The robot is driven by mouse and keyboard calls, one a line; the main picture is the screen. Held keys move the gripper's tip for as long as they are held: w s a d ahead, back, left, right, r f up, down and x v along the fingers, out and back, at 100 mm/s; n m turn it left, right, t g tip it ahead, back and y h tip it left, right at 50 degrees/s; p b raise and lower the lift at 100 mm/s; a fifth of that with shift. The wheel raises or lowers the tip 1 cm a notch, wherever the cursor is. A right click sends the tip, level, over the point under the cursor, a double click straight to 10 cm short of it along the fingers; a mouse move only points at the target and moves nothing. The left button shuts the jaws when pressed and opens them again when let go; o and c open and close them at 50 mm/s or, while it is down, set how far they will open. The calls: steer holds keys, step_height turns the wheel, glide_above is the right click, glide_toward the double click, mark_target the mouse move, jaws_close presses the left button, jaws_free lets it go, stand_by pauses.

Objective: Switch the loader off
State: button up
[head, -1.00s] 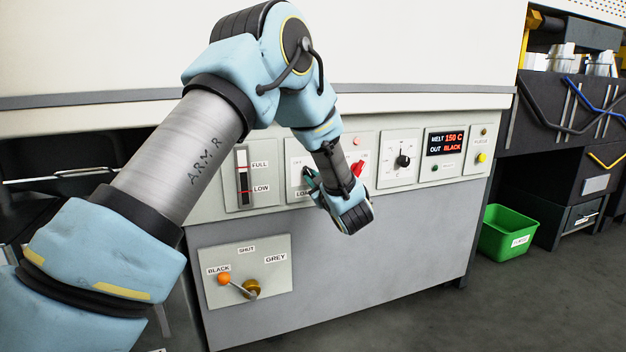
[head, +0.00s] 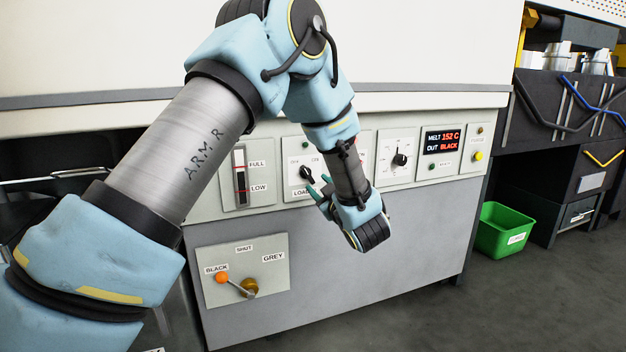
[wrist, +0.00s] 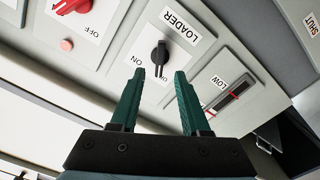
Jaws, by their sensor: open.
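The loader panel (head: 292,183) is on the front of the machine, with a black rotary knob (head: 306,173). A second label is partly hidden by a fingertip. I cannot tell for sure which label the knob points to. My gripper (head: 318,185) is open and empty, below and right of the knob in the head view. In the wrist view its two teal fingers (wrist: 160,75) point towards the knob, apart from each other, with nothing between them.
A FULL/LOW level gauge (head: 240,178) is left of the loader panel. A red switch (wrist: 72,5) and a pink lamp (wrist: 66,45) sit on the neighbouring panel. A dial (head: 400,159) is farther right. An orange-knobbed lever (head: 236,287) is below. A green bin (head: 503,232) stands right.

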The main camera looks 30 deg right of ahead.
steer(key=shift+s+a, duration=0.15)
steer(key=shift+s, duration=0.85)
steer(key=shift+s+a, duration=0.15)
steer(key=shift+s, duration=0.85)
steer(key=w+a+f+m+g+h, duration=0.1)
steer(key=w+a+m+g, duration=0.1)
steer(key=w+a+g, duration=0.45)
steer(key=w+a+f+m+g+h, duration=0.1)
steer(key=w+a+m, duration=0.15)
steer(key=a, duration=0.75)
steer(key=s+a+f+g+y, duration=0.1)
steer(key=s+a+g, duration=0.2)
steer(key=s+a, duration=0.45)
steer(key=s+a+f+m+g+y, duration=0.1)
steer(key=s+a+g+y, duration=0.2)
steer(key=a, duration=0.7)
steer(key=s+a+f+g, duration=0.1)
steer(key=s+a+g, duration=0.1)
steer(key=s+a, duration=0.55)
steer(key=w+p+v, duration=0.2)
steer(key=p+v, duration=1.1)
steer(key=p, duration=0.1)
steer(key=w+a+r+p+v, duration=0.1)
steer(key=w+p+v, duration=0.2)
steer(key=p+v, duration=1.1)
steer(key=shift+w+a+r+g, duration=0.15)
steer(key=shift+w+g, duration=0.2)
steer(key=shift+w, duration=0.15)
